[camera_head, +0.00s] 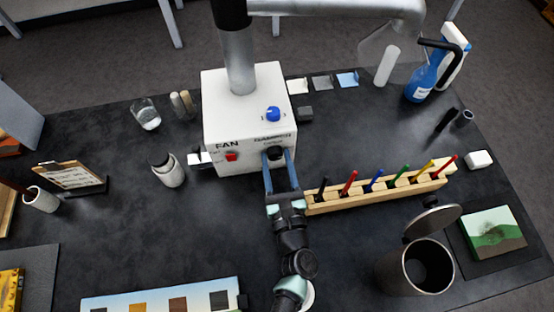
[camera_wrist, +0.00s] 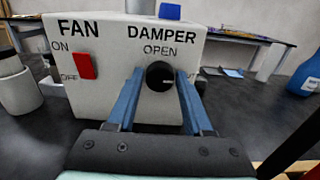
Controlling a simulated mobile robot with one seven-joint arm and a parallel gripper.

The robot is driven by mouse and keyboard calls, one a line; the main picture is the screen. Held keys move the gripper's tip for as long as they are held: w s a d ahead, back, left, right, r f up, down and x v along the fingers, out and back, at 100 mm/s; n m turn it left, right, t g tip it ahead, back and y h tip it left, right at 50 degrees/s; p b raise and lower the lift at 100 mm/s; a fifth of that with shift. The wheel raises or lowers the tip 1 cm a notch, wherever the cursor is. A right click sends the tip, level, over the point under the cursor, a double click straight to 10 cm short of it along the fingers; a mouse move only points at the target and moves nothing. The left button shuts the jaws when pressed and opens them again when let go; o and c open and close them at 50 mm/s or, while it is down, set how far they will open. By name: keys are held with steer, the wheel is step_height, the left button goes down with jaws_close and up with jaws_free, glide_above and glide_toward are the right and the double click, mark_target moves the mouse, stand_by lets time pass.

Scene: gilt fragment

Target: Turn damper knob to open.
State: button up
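The black damper knob (camera_wrist: 160,76) is on the front of the white box (camera_head: 248,108), under the words DAMPER and OPEN. A small pale mark shows on the knob's right side, facing partly covered lettering. My gripper (camera_wrist: 160,80) has its two blue fingers on either side of the knob, with narrow gaps visible, so it looks open around it. I cannot tell whether either finger touches. In the head view, the knob (camera_head: 275,153) is partly hidden by my gripper (camera_head: 277,160), which reaches it from the front.
A red fan switch (camera_wrist: 86,66) is left of the knob. A blue knob (camera_head: 273,114) is on the box top. A wooden rack (camera_head: 385,192) of coloured sticks stands close right of my gripper. An open metal canister (camera_head: 415,268) is at front right. The table left of my arm is fairly clear.

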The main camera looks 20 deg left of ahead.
jaws_close()
steer(key=shift+f+n+b, duration=0.1)
steer(key=shift+n+b, duration=0.2)
steer(key=shift+b, duration=0.05)
steer(key=shift+f+n+b, duration=0.1)
steer(key=shift+n+b, duration=0.8)
steer(key=shift+b, duration=0.1)
steer(key=n+b, duration=0.6)
steer(key=shift+s+a+f+n, duration=0.1)
steer(key=shift+n, duration=0.2)
steer(key=n+b, duration=0.4)
steer(key=n, duration=0.1)
steer(key=shift+b, duration=0.35)
steer(key=shift+n+b, duration=1.45)
steer(key=shift+n, duration=0.45)
